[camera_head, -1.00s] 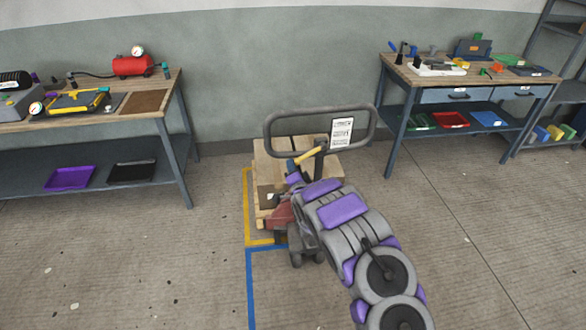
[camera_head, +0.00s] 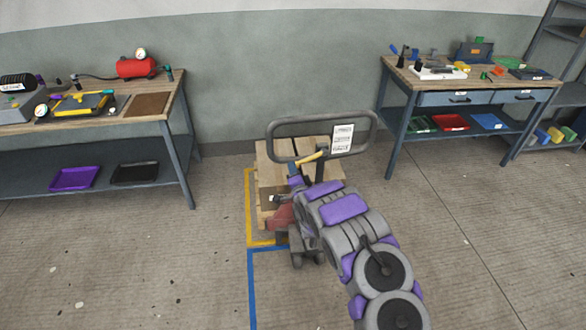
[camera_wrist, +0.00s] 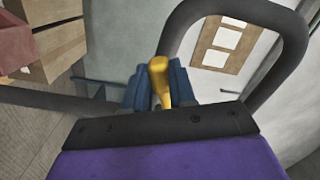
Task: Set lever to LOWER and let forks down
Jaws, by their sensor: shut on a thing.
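The yellow lever (camera_head: 312,157) sits below the loop handle (camera_head: 272,132) of the pallet truck. In the wrist view the lever (camera_wrist: 159,82) stands between the two blue fingers of my gripper (camera_wrist: 158,88), which is shut on it. In the head view my gripper (camera_head: 296,180) is at the lever's left end, partly hidden by my arm. A label (camera_head: 342,138) hangs on the handle; its print is too small to read. The forks are hidden under the wooden pallet (camera_head: 264,205) and its boxes (camera_head: 275,153). The red truck body (camera_head: 281,216) shows beside my arm.
A workbench (camera_head: 150,117) with a red tank (camera_head: 136,67) stands at the left. Another bench (camera_head: 400,72) with trays and tools stands at the right. Yellow tape (camera_head: 250,215) and blue tape (camera_head: 251,290) mark the floor. The floor on both sides is clear.

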